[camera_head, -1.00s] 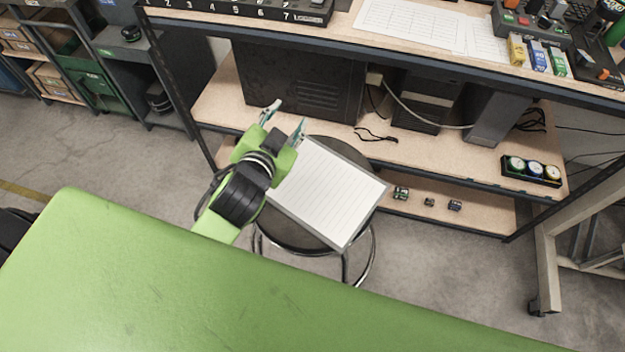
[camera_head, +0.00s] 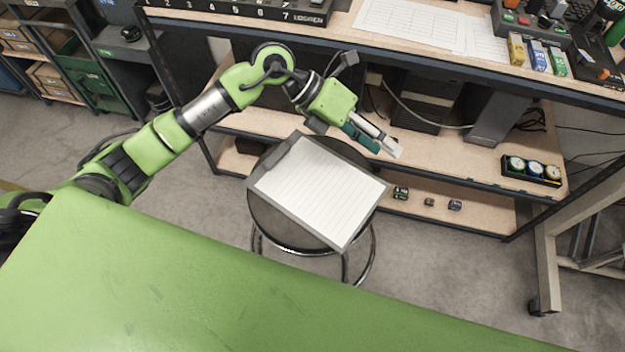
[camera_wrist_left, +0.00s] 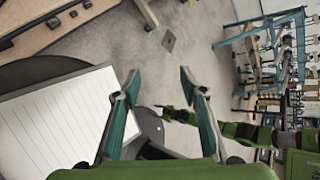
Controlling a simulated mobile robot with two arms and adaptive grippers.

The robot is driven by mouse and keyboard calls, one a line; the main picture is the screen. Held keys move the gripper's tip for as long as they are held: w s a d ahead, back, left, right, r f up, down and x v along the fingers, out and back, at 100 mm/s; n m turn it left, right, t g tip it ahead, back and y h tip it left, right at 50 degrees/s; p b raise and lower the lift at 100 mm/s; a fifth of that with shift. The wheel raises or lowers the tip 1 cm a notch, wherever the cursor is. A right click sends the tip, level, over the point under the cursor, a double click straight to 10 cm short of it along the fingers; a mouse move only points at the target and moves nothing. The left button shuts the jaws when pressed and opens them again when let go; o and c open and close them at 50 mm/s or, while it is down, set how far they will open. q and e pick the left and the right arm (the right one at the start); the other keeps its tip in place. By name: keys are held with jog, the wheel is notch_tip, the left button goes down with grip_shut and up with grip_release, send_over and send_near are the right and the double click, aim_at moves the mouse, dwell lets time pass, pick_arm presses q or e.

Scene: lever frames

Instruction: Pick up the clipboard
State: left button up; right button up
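The clipboard (camera_head: 318,192) lies flat on a round dark stool (camera_head: 270,222), with lined white paper on it and a dark clip at its upper left end. My left gripper (camera_head: 381,146) is above and beyond the clipboard's upper right side, apart from it, pointing right. In the left wrist view the fingers (camera_wrist_left: 160,84) are spread with nothing between them. The clipboard (camera_wrist_left: 55,120) shows there at the left, beside the fingers. My right gripper is in neither view.
A workbench shelf (camera_head: 460,155) stands behind the stool, holding a dark cabinet and a tray of round gauges (camera_head: 531,170). Small parts (camera_head: 428,202) sit on the lower shelf. Open concrete floor lies left and right of the stool.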

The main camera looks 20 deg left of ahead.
pick_arm(q)
jog(key=w+a+f+y, duration=0.1)
jog(key=a+f+y, duration=0.15)
jog(key=a, duration=0.35)
jog(key=w+a+f+y, duration=0.2)
jog(key=a+y, duration=0.1)
jog(key=a, duration=0.3)
jog(key=n+g+y, duration=0.1)
jog(key=y, duration=0.4)
send_over(276, 154)
notch_tip(276, 154, down, 7)
jog(key=shift+d+f+p, duration=0.1)
jog(key=shift+d+p, duration=0.05)
jog(key=shift+p, duration=0.25)
notch_tip(276, 154, down, 4)
jog(key=shift+f+p, duration=0.25)
jog(key=shift+p, duration=0.3)
jog(key=shift+f, duration=0.55)
grip_shut()
